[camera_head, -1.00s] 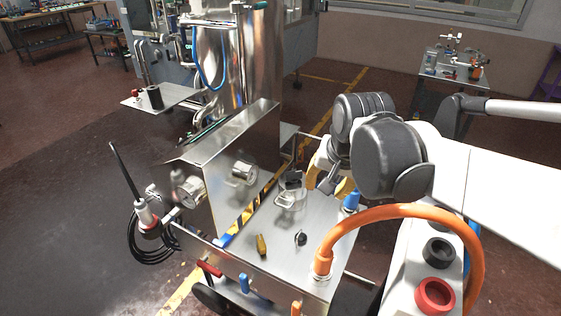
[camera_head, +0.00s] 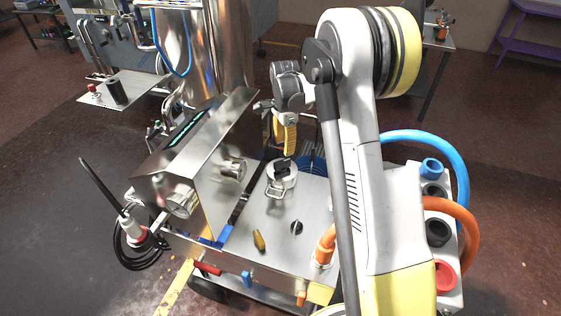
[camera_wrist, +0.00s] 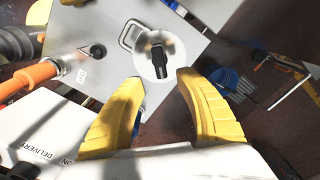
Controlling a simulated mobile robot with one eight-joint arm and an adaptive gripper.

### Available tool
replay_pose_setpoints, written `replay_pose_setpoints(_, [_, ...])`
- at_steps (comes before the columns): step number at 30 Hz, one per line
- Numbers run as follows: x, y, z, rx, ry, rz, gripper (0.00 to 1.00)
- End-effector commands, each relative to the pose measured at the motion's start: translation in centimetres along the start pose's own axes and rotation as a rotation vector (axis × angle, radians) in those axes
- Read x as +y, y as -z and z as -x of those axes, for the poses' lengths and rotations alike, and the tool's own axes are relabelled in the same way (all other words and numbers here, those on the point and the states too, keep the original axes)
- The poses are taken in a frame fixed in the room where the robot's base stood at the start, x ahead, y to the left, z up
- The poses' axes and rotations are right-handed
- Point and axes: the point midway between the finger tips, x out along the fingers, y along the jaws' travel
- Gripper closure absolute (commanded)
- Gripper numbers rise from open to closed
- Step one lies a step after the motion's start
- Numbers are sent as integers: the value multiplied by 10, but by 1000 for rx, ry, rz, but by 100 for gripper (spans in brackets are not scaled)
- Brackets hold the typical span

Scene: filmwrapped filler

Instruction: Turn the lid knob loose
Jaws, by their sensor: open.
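The lid (camera_head: 274,180) is a pale round disc on the steel deck, with a black elongated knob (camera_head: 283,168) on top. A metal wire handle (camera_head: 274,191) sticks out beside it. My gripper (camera_head: 286,153) points down just above the knob with its yellow fingers. In the wrist view, the knob (camera_wrist: 160,60) lies beyond and between the two spread fingertips (camera_wrist: 160,82), over the lid (camera_wrist: 146,72). The gripper is open and empty. I cannot tell the exact gap between fingertips and knob.
A small black knob (camera_head: 296,228) and a brass-coloured piece (camera_head: 258,240) are on the deck (camera_head: 275,220). An orange hose fitting (camera_head: 325,245) stands at the deck's right. The steel housing (camera_head: 205,150) rises at left.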

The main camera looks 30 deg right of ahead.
Motion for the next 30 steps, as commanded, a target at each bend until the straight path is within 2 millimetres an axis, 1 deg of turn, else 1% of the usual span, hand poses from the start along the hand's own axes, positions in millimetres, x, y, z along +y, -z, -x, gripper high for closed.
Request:
replay_pose_setpoints(1, [0, 0, -13, 0, 0, 1, 59])
replay_pose_setpoints(6, [0, 0, -49, 0, 1, 2, 59])
replay_pose_setpoints(9, [0, 0, -66, 0, 1, 2, 59])
replay_pose_setpoints(12, [0, 0, -79, 0, 1, 2, 59])
replay_pose_setpoints(15, [0, 0, -87, 0, 1, 2, 59])
replay_pose_setpoints(18, [0, 0, -90, 0, 2, 3, 59])
replay_pose_setpoints(25, [0, 0, -90, 0, 2, 3, 59])
replay_pose_setpoints(26, [0, 0, -90, 0, 2, 3, 63])
replay_pose_setpoints(27, [0, 0, -89, 0, 2, 3, 75])
replay_pose_setpoints(29, [0, 0, -89, 0, 2, 3, 93])
replay_pose_setpoints(30, [0, 0, -89, 0, 2, 3, 100])
